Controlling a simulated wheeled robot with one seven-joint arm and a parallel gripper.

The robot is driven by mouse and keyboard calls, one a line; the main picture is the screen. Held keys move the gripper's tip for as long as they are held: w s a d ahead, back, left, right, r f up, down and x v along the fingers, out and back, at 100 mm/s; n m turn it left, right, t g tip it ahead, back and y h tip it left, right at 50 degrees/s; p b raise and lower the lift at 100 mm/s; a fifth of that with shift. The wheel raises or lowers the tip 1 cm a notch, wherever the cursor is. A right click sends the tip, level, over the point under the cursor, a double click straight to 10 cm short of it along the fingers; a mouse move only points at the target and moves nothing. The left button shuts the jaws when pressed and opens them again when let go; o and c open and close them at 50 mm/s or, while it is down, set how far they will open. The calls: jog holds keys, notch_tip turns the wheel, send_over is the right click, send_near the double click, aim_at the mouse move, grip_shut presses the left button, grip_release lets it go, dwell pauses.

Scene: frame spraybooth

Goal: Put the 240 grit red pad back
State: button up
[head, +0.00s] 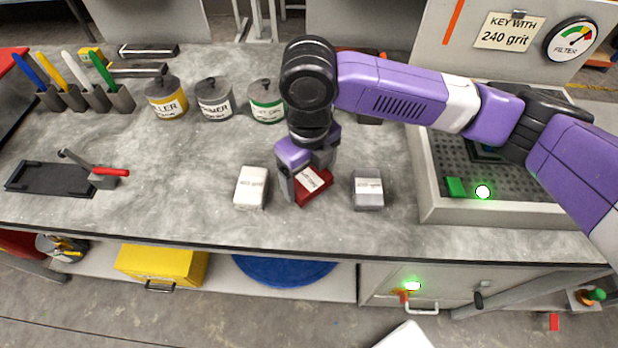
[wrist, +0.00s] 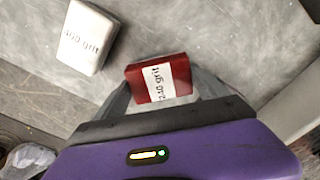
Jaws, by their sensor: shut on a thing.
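The red pad (head: 316,190) has a white label that reads 240 grit in the wrist view (wrist: 180,92). It stands between a white pad and a grey pad near the front of the grey counter. My gripper (head: 306,186) points down over it, with its fingers at the pad's sides. The gripper is shut on the red pad, and its fingers also show in the wrist view (wrist: 165,92). I cannot tell whether the pad rests on the counter or is slightly raised.
The white pad (head: 251,188) is on the left and the grey pad (head: 368,190) on the right, both close. Lidded cans (head: 214,104) stand behind. A grey-walled tray with a perforated floor (head: 428,185) is at the right. A sign (head: 507,33) reads KEY WITH 240 grit.

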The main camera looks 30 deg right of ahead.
aim_at(309, 179)
jog(key=shift+f, duration=0.75)
jog(key=shift+f, duration=0.1)
jog(key=shift+f, duration=0.15)
jog(key=o, duration=1.2)
notch_tip(309, 179, up, 12)
jog(key=shift+r+b, duration=0.25)
jog(key=shift+b, duration=0.15)
